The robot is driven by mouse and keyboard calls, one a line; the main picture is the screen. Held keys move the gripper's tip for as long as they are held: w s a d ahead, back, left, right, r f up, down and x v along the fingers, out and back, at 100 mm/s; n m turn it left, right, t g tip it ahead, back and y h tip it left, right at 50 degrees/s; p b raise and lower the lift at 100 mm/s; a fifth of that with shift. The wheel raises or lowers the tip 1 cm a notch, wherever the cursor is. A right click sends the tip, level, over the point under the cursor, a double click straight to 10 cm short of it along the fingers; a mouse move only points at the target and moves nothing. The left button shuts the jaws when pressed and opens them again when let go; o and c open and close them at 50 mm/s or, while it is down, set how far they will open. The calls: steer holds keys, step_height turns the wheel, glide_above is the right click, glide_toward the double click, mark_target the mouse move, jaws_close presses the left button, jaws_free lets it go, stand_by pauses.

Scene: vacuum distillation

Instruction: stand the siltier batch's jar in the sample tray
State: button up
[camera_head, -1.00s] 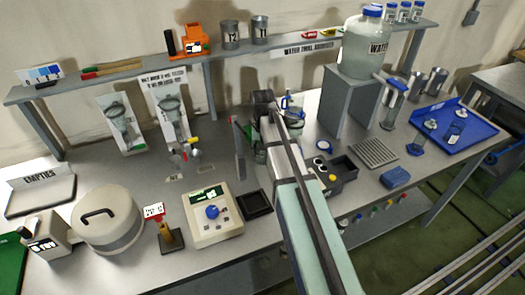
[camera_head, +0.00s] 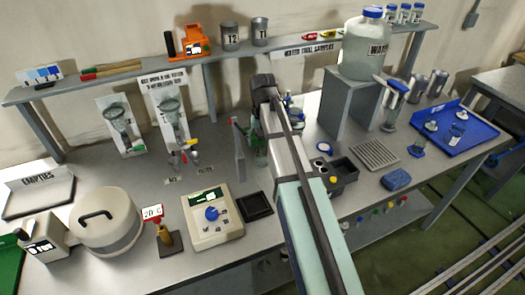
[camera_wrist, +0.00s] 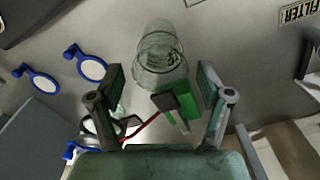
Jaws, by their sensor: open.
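A clear glass jar or beaker (camera_wrist: 160,55) lies ahead of my gripper (camera_wrist: 160,92) in the wrist view, roughly centred between the fingers. The fingers are spread wide, and nothing is seen clamped between them. A green block (camera_wrist: 178,100) shows near the right finger, with a thin red strip beside it. In the head view my arm hides most of the gripper and that glass. A blue tray (camera_head: 482,124) at the right holds glassware. A dark compartmented holder (camera_head: 345,168) stands right of my arm. No label shows which is the sample tray, and silt cannot be made out.
A grey stand (camera_head: 347,110) bears a large water jug (camera_head: 368,45) right of my arm. Left of the arm are a control box (camera_head: 212,215), a round lidded pot (camera_head: 106,222) and two funnels on boards (camera_head: 120,125). The shelf (camera_head: 130,72) runs behind.

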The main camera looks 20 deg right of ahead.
mark_target(262, 155)
step_height(262, 155, up, 5)
steer(key=shift+r+b, duration=0.1)
steer(key=shift+b, duration=0.25)
steer(key=shift+o, duration=0.5)
steer(key=shift+r, duration=0.55)
steer(key=f+n+p, duration=0.1)
steer(key=f+n, duration=0.1)
steer(key=n, duration=0.1)
steer(key=f+n+p, duration=0.1)
steer(key=f+n, duration=0.2)
steer(key=f+n+p, duration=0.1)
steer(key=f+n, duration=0.2)
steer(key=shift+a+f+p, duration=0.15)
steer(key=shift+a+p, duration=0.1)
steer(key=shift+p, duration=0.05)
steer(key=shift+d+f+p, duration=0.15)
steer(key=shift+f+p, duration=0.4)
steer(key=shift+f, duration=0.75)
steer(key=shift+d+f+p, duration=0.1)
steer(key=shift+f+p, duration=0.45)
steer(key=shift+f, duration=0.75)
steer(key=shift+c, duration=0.3)
